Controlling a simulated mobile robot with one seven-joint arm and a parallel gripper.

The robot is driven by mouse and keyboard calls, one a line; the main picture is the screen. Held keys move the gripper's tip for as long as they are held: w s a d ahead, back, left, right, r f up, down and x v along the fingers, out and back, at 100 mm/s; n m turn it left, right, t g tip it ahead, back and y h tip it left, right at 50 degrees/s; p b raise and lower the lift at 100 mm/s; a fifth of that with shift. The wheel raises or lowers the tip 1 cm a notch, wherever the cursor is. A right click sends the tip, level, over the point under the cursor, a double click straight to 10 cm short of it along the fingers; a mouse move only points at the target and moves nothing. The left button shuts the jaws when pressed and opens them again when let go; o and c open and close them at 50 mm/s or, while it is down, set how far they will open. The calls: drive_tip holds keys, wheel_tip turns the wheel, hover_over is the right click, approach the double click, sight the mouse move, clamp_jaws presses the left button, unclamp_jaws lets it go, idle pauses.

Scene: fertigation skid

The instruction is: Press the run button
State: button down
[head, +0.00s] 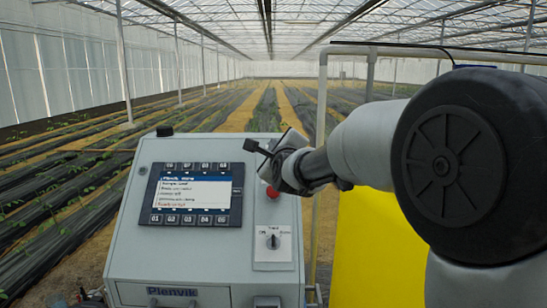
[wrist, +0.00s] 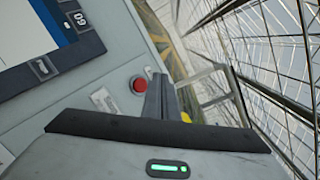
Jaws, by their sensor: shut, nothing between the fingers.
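A grey control cabinet (head: 140,250) carries a dark operator panel (head: 236,212) with a lit screen (head: 195,194) and rows of numbered keys above and below it. No key or button can be read as "run". A red button (head: 272,192) sits right of the panel, partly beneath my gripper; it also shows in the wrist view (wrist: 139,85). My gripper (head: 250,147) is shut and empty, in front of the cabinet's upper right, pointing left. In the wrist view its fingers (wrist: 160,80) lie together just right of the red button, with no contact visible.
A rotary selector (head: 272,241) on a pale plate sits below the red button. A small black knob (head: 165,131) stands on the cabinet top. A yellow panel (head: 375,250) and pipe frame (head: 322,100) stand at the right. Crop rows lie behind.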

drive_tip(key=shift+w+f+b, duration=0.45)
drive_tip(key=shift+f+b, duration=0.2)
drive_tip(key=shift+f, duration=0.1)
drive_tip(key=shift+w+f+b, duration=0.35)
drive_tip(key=shift+w+b, duration=0.1)
drive_tip(key=shift+w, duration=0.1)
idle(1.1)
drive_tip(key=shift+w+f+b, duration=0.25)
drive_tip(key=shift+f+b, duration=0.1)
drive_tip(key=shift+b, duration=0.4)
drive_tip(key=shift+w+f+b, duration=0.25)
drive_tip(key=shift+b, duration=0.25)
idle(0.3)
idle(0.5)
drive_tip(key=shift+s+r, duration=0.5)
drive_tip(key=shift+r, duration=0.05)
